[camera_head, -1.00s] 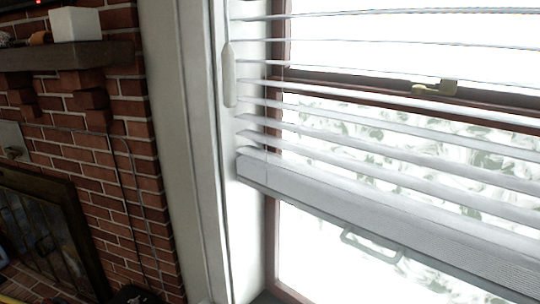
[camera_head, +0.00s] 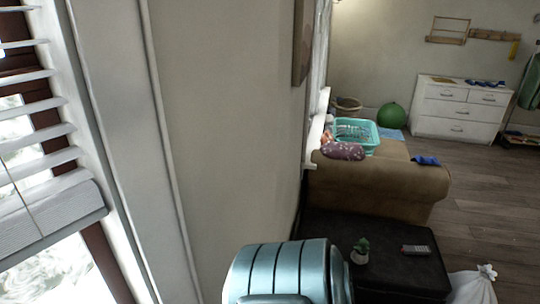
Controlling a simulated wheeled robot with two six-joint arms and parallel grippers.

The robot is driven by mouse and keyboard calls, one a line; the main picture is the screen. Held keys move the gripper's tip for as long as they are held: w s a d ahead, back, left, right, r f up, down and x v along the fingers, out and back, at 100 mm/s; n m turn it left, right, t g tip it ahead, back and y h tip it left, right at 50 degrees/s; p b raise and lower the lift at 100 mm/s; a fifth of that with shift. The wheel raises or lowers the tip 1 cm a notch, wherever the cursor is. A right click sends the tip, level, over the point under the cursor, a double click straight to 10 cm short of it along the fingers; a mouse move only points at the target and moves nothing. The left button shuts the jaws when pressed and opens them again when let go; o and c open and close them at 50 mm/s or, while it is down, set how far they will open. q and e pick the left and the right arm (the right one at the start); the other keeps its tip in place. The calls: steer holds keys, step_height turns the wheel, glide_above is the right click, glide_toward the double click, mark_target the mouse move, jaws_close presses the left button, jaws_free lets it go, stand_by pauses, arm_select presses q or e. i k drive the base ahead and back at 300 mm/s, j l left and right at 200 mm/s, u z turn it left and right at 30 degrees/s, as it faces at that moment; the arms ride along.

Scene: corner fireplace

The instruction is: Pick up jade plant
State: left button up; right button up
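A small green plant in a pale pot (camera_head: 361,252) stands upright on a dark, low, flat-topped piece of furniture (camera_head: 400,272) in the lower right of the head view. It looks like the jade plant, but it is too small to be sure. Neither my left nor my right gripper is in view.
A light blue ribbed rounded object (camera_head: 280,268) stands in front, left of the plant. A remote (camera_head: 416,249) lies right of the plant. A brown couch (camera_head: 378,190) with a teal basket (camera_head: 356,130) is behind. A white bag (camera_head: 472,288) is at right. Wood floor (camera_head: 490,215) is open.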

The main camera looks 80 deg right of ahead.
mark_target(359, 255)
steer(key=k+l+z, duration=0.15)
steer(key=z, duration=0.25)
steer(key=k+l+z, duration=0.35)
steer(key=z, duration=2.4)
steer(key=k+j, duration=0.05)
